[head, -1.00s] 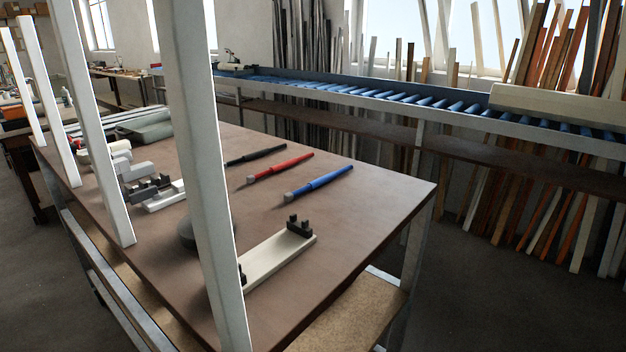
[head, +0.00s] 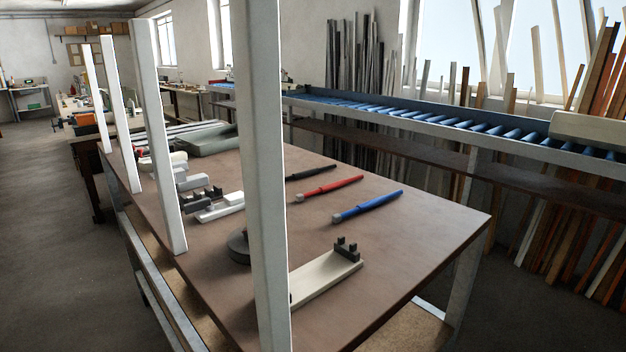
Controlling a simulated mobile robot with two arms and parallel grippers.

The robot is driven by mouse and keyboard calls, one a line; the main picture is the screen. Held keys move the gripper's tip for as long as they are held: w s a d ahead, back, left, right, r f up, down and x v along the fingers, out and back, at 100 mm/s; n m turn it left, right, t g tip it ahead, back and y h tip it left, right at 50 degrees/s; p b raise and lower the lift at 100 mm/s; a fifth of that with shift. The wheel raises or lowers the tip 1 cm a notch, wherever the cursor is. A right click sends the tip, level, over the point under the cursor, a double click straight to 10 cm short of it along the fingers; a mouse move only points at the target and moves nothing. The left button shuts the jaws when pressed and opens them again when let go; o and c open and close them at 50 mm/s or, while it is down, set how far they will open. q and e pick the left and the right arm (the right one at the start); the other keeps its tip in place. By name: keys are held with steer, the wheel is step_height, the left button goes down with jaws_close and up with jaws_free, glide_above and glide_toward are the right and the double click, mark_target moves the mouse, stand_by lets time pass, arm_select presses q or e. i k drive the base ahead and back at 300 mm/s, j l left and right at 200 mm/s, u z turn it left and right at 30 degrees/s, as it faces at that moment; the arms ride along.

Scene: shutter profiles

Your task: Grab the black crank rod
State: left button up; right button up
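The black crank rod (head: 312,172) lies on the brown table (head: 420,235), toward its far side. It is the farthest of three similar rods. A red rod (head: 330,189) lies beside it on the near side, and a blue rod (head: 367,206) lies nearer still. The black rod's left end is close to the white upright post in the picture and may be partly hidden by it. Neither of my grippers shows in the head view.
White upright posts (head: 262,200) stand along the table's left side. A cream holder with black clamps (head: 328,276) and a dark round object (head: 238,248) lie near the front. A blue roller conveyor (head: 440,118) runs behind. The floor at left is open.

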mark_target(305, 174)
steer(key=l+z, duration=0.2)
steer(key=l, duration=0.2)
steer(key=i+l+z, duration=0.15)
steer(key=l, duration=0.2)
steer(key=i+l+z, duration=0.2)
steer(key=l, duration=0.15)
steer(key=i+l+z, duration=0.2)
steer(key=i+l, duration=0.2)
steer(key=i+l+z, duration=0.25)
steer(key=i, duration=0.25)
steer(key=i+l+z, duration=0.2)
steer(key=i, duration=0.25)
steer(key=i+l+z, duration=0.25)
steer(key=i, duration=0.25)
steer(key=i+u, duration=0.85)
steer(key=i+l+u, duration=0.4)
steer(key=i+u, duration=0.2)
steer(key=u, duration=0.3)
steer(key=i+u, duration=0.2)
steer(key=u, duration=0.3)
steer(key=i+u, duration=0.2)
steer(key=u, duration=0.25)
steer(key=i+l+u, duration=0.15)
steer(key=u, duration=0.35)
steer(key=i+l+u, duration=0.15)
steer(key=u, duration=0.35)
steer(key=k+l, duration=0.05)
steer(key=l, duration=0.05)
